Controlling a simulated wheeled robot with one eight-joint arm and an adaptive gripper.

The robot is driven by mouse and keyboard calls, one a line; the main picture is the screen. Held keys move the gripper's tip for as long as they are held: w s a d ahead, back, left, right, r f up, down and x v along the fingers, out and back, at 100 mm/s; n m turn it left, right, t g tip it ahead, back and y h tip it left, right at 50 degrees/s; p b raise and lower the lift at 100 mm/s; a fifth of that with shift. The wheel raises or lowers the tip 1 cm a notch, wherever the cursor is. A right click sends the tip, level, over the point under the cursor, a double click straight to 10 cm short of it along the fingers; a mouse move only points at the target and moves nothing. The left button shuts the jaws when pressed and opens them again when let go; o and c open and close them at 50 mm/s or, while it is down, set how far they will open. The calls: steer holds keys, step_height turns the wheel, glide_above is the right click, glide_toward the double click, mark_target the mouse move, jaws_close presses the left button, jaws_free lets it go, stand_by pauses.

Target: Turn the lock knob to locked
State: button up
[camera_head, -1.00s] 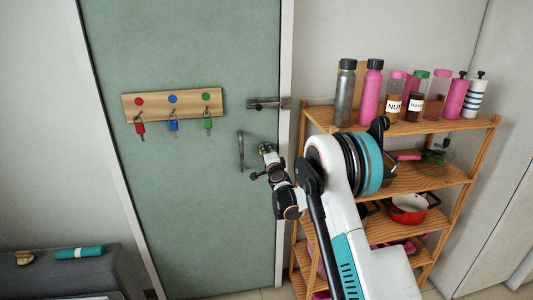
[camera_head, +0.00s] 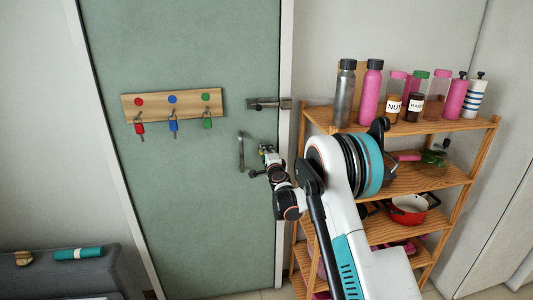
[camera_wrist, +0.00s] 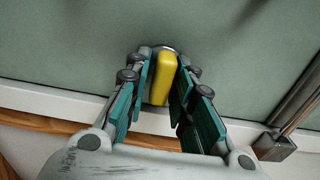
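The lock knob is a yellow thumb-turn (camera_wrist: 164,78) on a round silver base, on the green door (camera_head: 190,215). In the wrist view its long side runs nearly up and down the picture. In the head view only a small yellow part (camera_head: 265,148) shows beside my gripper, right of the door handle. My gripper (camera_wrist: 162,80) is open, with its teal-padded fingers on both sides of the knob. The right finger is very close to the knob; I cannot tell whether it touches. A narrow gap shows on the left. My gripper also shows in the head view (camera_head: 270,155).
A grey door handle (camera_head: 241,152) is just left of my gripper. A metal slide bolt (camera_head: 265,103) is above. A wooden key rack (camera_head: 172,103) with three keys hangs to the left. A wooden shelf (camera_head: 450,127) with several bottles stands close on the right.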

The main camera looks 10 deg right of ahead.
stand_by(0.3)
steer(key=s, duration=1.2)
steer(key=shift+r, duration=0.1)
steer(key=s+a+r+n+g+y, duration=0.1)
steer(key=s+a+r+n, duration=0.15)
steer(key=r, duration=0.25)
steer(key=s+a+r+n+g+y, duration=0.1)
steer(key=s+a+r+n+y, duration=0.1)
steer(key=s+r+n, duration=0.25)
steer(key=s+a+r+n+g, duration=0.25)
steer(key=s+r+n, duration=0.2)
steer(key=s, duration=0.75)
steer(key=s+d+f+n+g+h, duration=0.1)
steer(key=s+d+f+n+g, duration=0.1)
steer(key=s, duration=0.8)
steer(key=s+d+f+n+g+h, duration=0.1)
steer(key=s+d+f+n+g, duration=0.1)
steer(key=s, duration=0.8)
steer(key=s+d+f+n+g+h, duration=0.1)
steer(key=s+d+f+n+g, duration=0.1)
steer(key=s, duration=0.8)
steer(key=shift+s+d+f+n, duration=0.25)
steer(key=shift+s+f+n, duration=0.1)
steer(key=shift+s+f, duration=0.1)
